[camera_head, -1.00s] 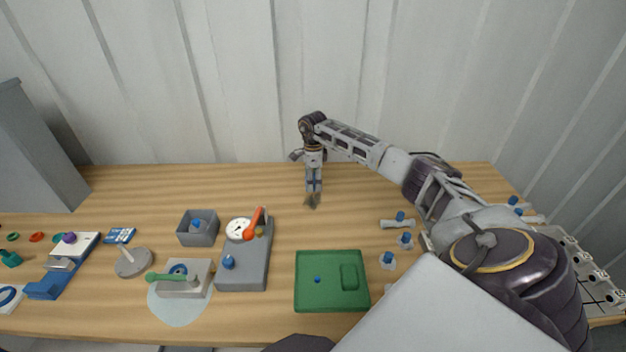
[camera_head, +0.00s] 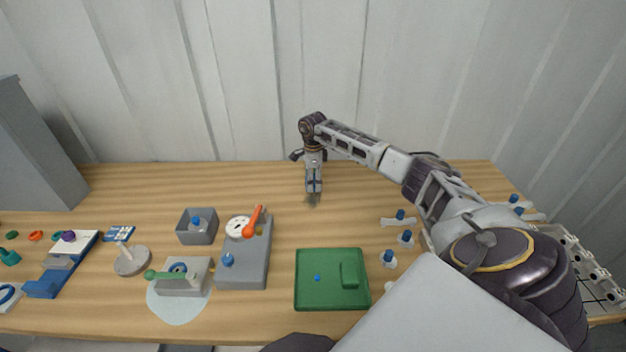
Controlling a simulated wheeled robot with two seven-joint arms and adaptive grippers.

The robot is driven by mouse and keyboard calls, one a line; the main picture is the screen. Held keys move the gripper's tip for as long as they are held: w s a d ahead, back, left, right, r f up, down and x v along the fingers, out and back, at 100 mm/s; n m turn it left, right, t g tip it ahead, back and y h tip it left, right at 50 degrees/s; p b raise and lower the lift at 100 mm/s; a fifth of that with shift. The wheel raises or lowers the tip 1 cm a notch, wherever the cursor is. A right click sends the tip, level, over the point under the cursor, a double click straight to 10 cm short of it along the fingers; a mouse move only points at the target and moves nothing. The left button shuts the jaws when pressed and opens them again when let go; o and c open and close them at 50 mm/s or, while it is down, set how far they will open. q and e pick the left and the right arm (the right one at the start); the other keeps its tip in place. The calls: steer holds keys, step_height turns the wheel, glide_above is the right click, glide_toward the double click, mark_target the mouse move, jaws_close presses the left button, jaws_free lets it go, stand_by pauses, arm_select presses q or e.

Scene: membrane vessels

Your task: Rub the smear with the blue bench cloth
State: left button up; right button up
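My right gripper (camera_head: 314,188) points down at the back middle of the bench. Its fingertips are just above or touching a small brownish-grey smear (camera_head: 311,200); I cannot tell which. A bluish tint shows at the fingers, but it is too small to tell whether it is the blue bench cloth or part of the gripper. I cannot tell whether the fingers are open or shut. No blue cloth can be made out clearly elsewhere. My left gripper is not in view.
A green tray (camera_head: 332,302), a grey gauge block (camera_head: 246,265) with an orange lever, and a grey bin (camera_head: 197,239) stand in front. A block with a green handle (camera_head: 163,275) sits on a pale blue round patch (camera_head: 178,314). Small blue-capped vessels (camera_head: 388,259) stand right. The back bench is clear.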

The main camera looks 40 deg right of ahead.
mark_target(314, 202)
steer(key=shift+f+b, duration=0.3)
steer(key=shift+f, duration=0.2)
stand_by(0.3)
steer(key=shift+s, duration=0.1)
steer(key=shift+s+a+r+p, duration=0.15)
steer(key=shift+s+a+p, duration=0.45)
steer(key=shift+p, duration=0.2)
steer(key=shift+s+a+p, duration=0.6)
steer(key=shift+s+p, duration=0.05)
steer(key=shift+s, duration=0.15)
steer(key=shift+s+a, duration=0.1)
steer(key=shift+a, duration=0.05)
steer(key=shift+s+a+p, duration=0.9)
steer(key=shift+s+a, duration=0.1)
steer(key=shift+s, duration=0.2)
steer(key=shift+s+a+f, duration=0.25)
steer(key=shift+s, duration=0.05)
